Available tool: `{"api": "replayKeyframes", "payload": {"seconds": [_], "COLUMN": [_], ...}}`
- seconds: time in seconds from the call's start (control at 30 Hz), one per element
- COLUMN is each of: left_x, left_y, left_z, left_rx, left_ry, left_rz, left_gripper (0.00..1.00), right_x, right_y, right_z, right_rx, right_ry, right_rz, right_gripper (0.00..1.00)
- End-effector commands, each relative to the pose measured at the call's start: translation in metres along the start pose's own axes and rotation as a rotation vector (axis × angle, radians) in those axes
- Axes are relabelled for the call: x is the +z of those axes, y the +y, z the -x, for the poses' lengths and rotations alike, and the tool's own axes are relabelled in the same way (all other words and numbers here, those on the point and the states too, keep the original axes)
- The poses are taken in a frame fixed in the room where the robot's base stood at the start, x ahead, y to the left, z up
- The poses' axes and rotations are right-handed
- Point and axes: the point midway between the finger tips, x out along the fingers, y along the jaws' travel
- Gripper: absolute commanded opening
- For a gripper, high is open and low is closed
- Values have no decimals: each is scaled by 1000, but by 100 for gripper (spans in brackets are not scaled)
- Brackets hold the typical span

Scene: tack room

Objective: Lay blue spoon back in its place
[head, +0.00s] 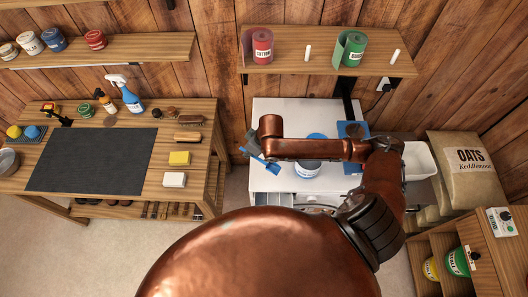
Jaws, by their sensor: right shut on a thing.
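My right gripper (258,151) is over the left part of the white cabinet top (290,108), at the end of my copper arm coming in from the right. It is shut on a blue thing, which I take to be the blue spoon (272,168). Only blue parts show beside and below the jaws, and my wrist hides the rest. A blue board (352,130) lies at the right of the cabinet top, partly behind my arm. I cannot tell whether it is the spoon's place. My left gripper is not in view.
A white tub with a blue label (307,171) stands just below my forearm, near a blue round thing (317,136). A white bin (418,160) and an oats sack (466,165) are at the right. A workbench with a dark mat (92,160) is at the left.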

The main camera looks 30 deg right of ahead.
Motion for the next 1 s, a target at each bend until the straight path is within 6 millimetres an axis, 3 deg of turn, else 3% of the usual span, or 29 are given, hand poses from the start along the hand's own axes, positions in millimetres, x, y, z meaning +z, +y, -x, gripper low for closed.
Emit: {"api": "replayKeyframes", "payload": {"seconds": [0.03,0.1,0.33,0.4,0.67,1.0], "left_x": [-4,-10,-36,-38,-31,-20], "left_y": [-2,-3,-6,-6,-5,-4], "left_z": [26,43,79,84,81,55], "left_rx": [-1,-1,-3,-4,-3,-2], "left_ry": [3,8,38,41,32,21], "left_rz": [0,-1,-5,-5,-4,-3], "left_gripper": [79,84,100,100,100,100], "right_x": [8,20,54,60,69,77], "right_y": [3,6,9,10,9,9], "right_z": [9,7,4,3,-4,-25], "right_rx": [-17,-42,-106,-116,-128,-127], "right_ry": [-8,-8,-2,-1,2,2], "right_rz": [40,104,260,287,315,314], "right_gripper": [0,0,0,0,0,0]}}
